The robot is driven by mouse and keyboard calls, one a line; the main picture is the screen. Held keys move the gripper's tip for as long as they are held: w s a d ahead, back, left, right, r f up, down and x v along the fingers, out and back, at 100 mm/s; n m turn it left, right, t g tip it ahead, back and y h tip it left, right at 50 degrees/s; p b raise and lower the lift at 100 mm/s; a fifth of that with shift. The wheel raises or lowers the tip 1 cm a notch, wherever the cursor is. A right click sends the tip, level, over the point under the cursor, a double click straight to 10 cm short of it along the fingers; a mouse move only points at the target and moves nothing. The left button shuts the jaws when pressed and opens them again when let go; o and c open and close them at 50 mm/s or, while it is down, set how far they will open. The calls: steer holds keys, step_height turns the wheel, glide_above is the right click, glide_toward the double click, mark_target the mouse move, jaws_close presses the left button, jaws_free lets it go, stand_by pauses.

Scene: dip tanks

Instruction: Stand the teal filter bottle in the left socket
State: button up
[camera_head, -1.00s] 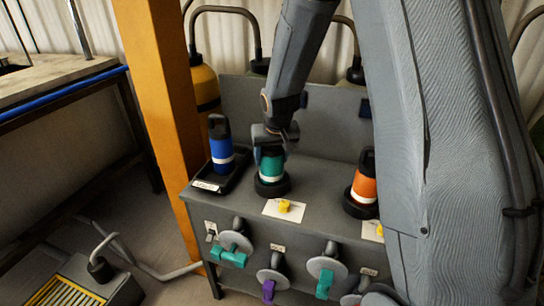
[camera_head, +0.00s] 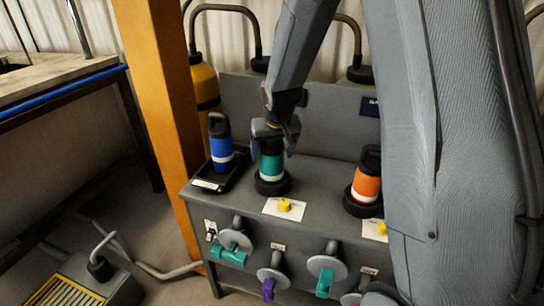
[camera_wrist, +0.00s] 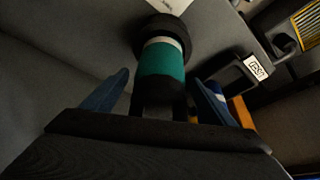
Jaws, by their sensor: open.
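The teal filter bottle (camera_head: 271,165) stands upright in a round black socket (camera_head: 272,185) on the grey bench, left of the socket with the orange bottle. My gripper (camera_head: 275,135) is at the bottle's top from above and behind. In the wrist view the teal bottle (camera_wrist: 161,62) lies between the two blue fingers, which are spread apart with a gap on each side; my gripper (camera_wrist: 157,95) is open. The bottle's black top is partly hidden by the gripper in the head view.
A blue bottle (camera_head: 221,145) stands on a black tray (camera_head: 211,182) at the bench's left end. An orange bottle (camera_head: 366,178) stands in a black socket (camera_head: 361,205) to the right. Yellow knobs (camera_head: 284,205) and valve handles (camera_head: 229,255) line the front. An orange post (camera_head: 160,90) rises at left.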

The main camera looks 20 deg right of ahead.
steer(key=b+v, duration=0.2)
steer(key=v, duration=0.8)
steer(key=s+f+g, duration=0.2)
steer(key=s+f, duration=0.2)
steer(key=s, duration=0.6)
steer(key=s+f+g, duration=0.1)
steer(key=s+f, duration=0.4)
steer(key=s, duration=0.6)
steer(key=shift+d+n+g, duration=0.2)
steer(key=shift+n+g, duration=0.2)
steer(key=shift+s+f, duration=0.1)
